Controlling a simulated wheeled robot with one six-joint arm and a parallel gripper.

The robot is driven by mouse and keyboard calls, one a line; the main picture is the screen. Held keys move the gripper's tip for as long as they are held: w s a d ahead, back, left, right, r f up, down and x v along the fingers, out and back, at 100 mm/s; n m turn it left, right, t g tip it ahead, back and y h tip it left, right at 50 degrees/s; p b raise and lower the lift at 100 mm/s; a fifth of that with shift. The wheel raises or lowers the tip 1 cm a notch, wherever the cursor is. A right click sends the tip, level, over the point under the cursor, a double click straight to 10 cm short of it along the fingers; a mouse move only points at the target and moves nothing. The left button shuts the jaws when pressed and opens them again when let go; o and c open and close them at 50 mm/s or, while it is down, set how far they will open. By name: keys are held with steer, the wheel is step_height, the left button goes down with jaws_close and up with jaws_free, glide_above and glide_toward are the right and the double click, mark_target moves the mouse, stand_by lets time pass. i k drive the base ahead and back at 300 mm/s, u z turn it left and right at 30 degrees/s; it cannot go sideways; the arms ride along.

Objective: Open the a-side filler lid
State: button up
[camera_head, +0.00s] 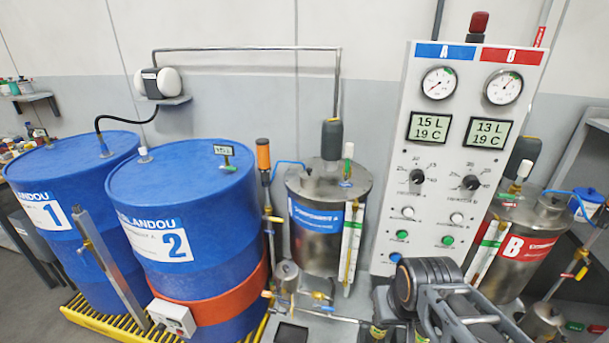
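The A-side tank (318,240) is a steel cylinder with a blue label, standing upright left of the control panel. Its flat top (308,188) carries a dark motor (332,140), a white and green upright fitting (348,165) and a small light-blue piece (345,184). I cannot tell the filler lid apart from the other fittings at this size, nor whether it is open. Dark links of my arm show at the bottom right, in front of the panel's foot and well below the tank top. No gripper fingertips can be made out, and nothing of mine touches the tank.
The control panel (395,215) stands right of the A tank, with the red-labelled B tank (505,245) beyond it. Two blue drums (190,225) (70,195) stand on a yellow pallet (110,325) at left. A hose and pipework crowd the A tank's left side.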

mark_target(310, 174)
steer(key=z, duration=0.05)
steer(key=k, duration=1.2)
steer(key=u, duration=0.55)
steer(key=i, duration=0.6)
steer(key=u, duration=0.85)
steer(key=i, duration=0.9)
steer(key=z, duration=0.7)
steer(key=i, duration=0.65)
steer(key=z, duration=0.65)
